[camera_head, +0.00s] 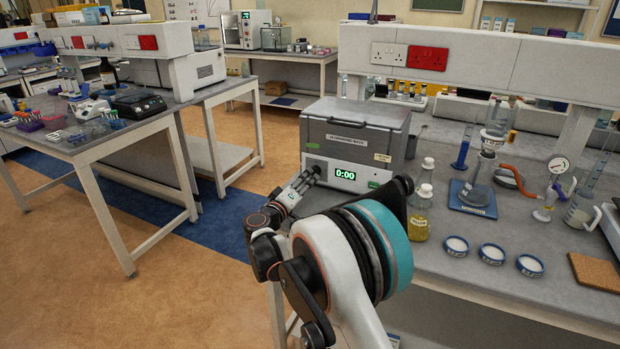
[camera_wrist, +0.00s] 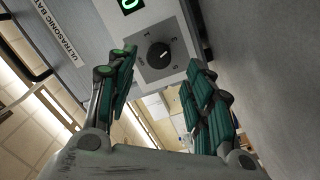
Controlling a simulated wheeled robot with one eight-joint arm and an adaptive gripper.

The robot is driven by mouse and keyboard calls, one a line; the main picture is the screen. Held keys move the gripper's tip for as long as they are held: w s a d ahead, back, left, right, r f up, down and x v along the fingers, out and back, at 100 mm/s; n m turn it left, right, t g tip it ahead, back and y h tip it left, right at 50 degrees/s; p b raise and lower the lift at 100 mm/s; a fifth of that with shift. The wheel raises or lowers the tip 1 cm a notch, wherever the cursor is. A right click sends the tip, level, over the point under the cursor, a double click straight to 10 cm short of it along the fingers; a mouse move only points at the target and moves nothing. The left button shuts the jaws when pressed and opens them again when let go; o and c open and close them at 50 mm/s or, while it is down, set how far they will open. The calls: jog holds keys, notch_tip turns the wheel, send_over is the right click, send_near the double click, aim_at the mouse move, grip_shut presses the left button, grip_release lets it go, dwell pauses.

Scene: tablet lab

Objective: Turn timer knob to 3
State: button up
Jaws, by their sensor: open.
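The ultrasonic bath (camera_head: 355,137) is a grey box with a closed lid at the left end of the bench. Its front display (camera_head: 345,175) reads 0:00 in green.
Several blue-rimmed dishes (camera_head: 491,254), a cork mat (camera_head: 598,272) and glassware on a blue base (camera_head: 473,198) lie farther right. The floor left of the bath is open.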

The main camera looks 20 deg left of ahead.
jog(key=s, duration=0.7)
jog(key=shift+a, duration=0.4)
